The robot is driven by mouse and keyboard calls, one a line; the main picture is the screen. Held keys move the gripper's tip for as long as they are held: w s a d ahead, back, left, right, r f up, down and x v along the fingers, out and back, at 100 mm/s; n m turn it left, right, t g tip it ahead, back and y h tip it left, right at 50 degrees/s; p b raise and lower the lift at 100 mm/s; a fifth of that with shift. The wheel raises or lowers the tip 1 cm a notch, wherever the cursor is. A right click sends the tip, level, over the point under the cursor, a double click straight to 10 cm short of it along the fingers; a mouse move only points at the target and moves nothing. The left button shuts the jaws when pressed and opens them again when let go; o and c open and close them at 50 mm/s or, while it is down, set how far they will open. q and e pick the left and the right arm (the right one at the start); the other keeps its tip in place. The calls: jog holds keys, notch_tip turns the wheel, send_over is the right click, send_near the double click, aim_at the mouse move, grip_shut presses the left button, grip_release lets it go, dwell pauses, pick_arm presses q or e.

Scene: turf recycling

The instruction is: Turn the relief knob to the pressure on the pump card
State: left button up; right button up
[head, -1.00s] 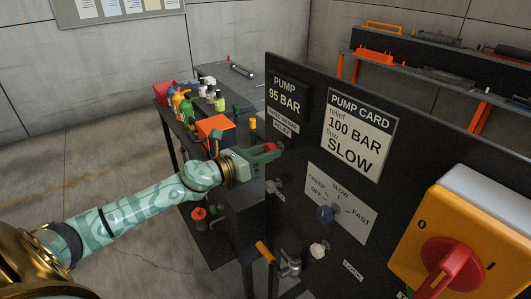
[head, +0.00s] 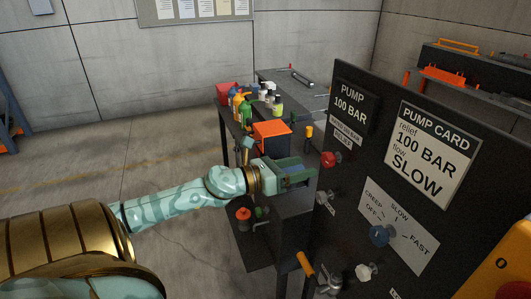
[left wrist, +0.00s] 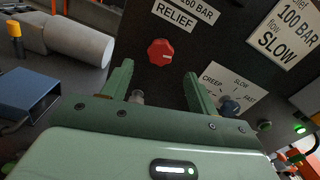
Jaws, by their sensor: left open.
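The red relief knob (head: 328,159) sits on the dark panel below the RELIEF label. The pump display (head: 350,106) above it reads 100 BAR. The pump card (head: 433,150) reads relief 100 BAR, flow SLOW. My left gripper (head: 308,169) is open and empty, just left of the red knob and apart from it. In the left wrist view the red knob (left wrist: 160,52) shows whole, beyond the gap between the two green fingers (left wrist: 158,74). My right gripper is not in view.
A blue flow knob (head: 380,236) sits on a plate marked OFF, CREEP, SLOW, FAST. A white knob (head: 366,271) is below it. A yellow switch box (head: 506,268) is at lower right. A bench with bottles and an orange box (head: 272,134) stands behind my gripper.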

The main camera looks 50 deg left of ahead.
pick_arm(q)
jog(key=v, duration=0.9)
jog(key=shift+s+b, duration=0.3)
jog(key=shift+b, duration=0.1)
